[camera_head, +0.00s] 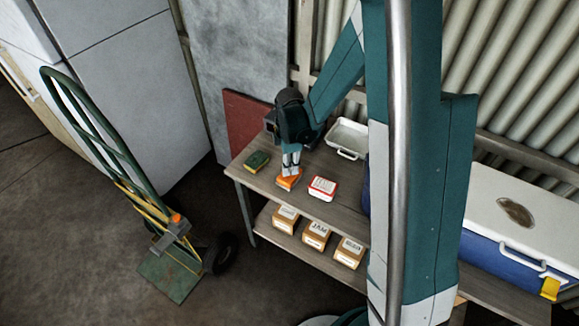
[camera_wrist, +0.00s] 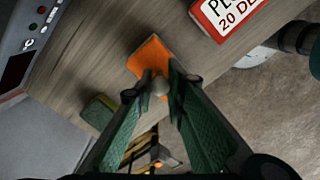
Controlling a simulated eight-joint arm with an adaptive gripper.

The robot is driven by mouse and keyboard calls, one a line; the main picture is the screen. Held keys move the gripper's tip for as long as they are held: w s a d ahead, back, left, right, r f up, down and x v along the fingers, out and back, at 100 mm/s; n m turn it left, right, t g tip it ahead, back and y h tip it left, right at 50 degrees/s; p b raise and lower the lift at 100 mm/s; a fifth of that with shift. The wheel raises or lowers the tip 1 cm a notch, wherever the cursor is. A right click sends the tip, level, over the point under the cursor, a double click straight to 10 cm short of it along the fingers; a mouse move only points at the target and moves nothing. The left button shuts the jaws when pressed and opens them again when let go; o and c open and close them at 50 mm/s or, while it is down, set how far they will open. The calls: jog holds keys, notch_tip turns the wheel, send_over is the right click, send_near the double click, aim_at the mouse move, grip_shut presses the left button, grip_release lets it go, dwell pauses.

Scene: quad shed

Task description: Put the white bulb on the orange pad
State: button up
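The orange pad (camera_head: 287,184) lies on the wooden bench top near its front edge. In the wrist view the orange pad (camera_wrist: 148,54) shows just beyond my fingertips. My gripper (camera_head: 291,172) points down over the pad. In the head view the bulb is hidden by the fingers. I cannot tell whether it touches the pad.
A green and yellow sponge (camera_head: 257,161) lies left of the pad, and a red and white box (camera_head: 322,188) lies right. A white tray (camera_head: 347,139) is behind. Several cardboard boxes (camera_head: 316,235) stand on the lower shelf. A hand truck (camera_head: 110,160) stands on the floor.

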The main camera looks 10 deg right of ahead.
jog(key=shift+f, duration=0.15)
jog(key=o, duration=0.6)
jog(key=shift+w+r+p, duration=0.1)
jog(key=shift+r+p, duration=0.5)
jog(key=shift+r, duration=5.55)
jog(key=shift+r, duration=0.1)
